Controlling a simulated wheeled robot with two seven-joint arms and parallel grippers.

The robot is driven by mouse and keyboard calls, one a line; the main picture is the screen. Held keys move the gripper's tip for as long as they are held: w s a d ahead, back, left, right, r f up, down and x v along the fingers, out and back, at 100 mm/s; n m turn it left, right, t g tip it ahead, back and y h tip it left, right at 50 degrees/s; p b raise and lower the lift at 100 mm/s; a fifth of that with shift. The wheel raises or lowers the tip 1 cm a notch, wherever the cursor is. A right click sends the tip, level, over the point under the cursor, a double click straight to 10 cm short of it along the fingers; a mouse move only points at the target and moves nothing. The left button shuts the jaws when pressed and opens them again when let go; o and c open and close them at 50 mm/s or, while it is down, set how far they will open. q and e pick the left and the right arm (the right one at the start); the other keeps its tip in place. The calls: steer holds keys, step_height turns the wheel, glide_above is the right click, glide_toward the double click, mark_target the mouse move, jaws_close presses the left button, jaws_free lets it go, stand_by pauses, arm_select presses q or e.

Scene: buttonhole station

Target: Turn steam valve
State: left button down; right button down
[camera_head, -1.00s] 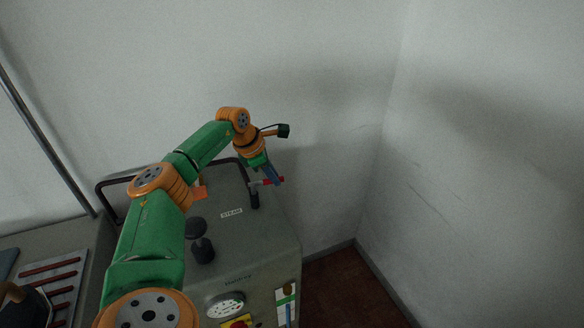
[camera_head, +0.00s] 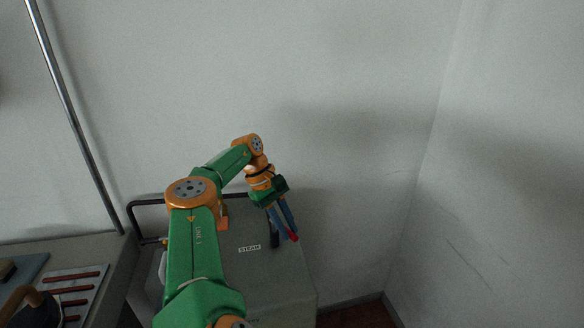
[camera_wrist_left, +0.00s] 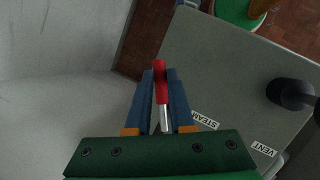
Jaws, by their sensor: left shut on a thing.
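The steam valve lever has a red grip (camera_head: 294,237) and a bright metal shaft. It stands on a dark stem (camera_head: 274,240) on the grey machine top, beside the STEAM label (camera_head: 249,247). My left gripper (camera_head: 287,234) reaches down to it from above, its blue fingers on either side of the lever. In the left wrist view, the fingers (camera_wrist_left: 161,75) are shut on the red grip (camera_wrist_left: 160,88), with the metal shaft showing between them. The stem is hidden there. My right gripper is not in view.
A black knob (camera_wrist_left: 287,93) stands near the VENT label (camera_wrist_left: 264,150); my arm hides it in the head view. A dark rail (camera_head: 150,202) runs along the machine's back. A rack with red bars (camera_head: 80,288) lies at lower left. Walls stand behind and right.

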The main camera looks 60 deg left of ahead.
arm_select(q)
steer(key=shift+s+m+g+h+p, duration=0.2)
steer(key=shift+s+m+g+p, duration=0.3)
steer(key=shift+m, duration=0.55)
steer(key=shift+s+m+g+h+p, duration=0.25)
steer(key=shift+s+m+p, duration=0.45)
steer(key=shift+m, duration=0.35)
steer(key=shift+f, duration=0.1)
steer(key=c, duration=0.8)
jaws_free()
steer(key=shift+w, duration=0.1)
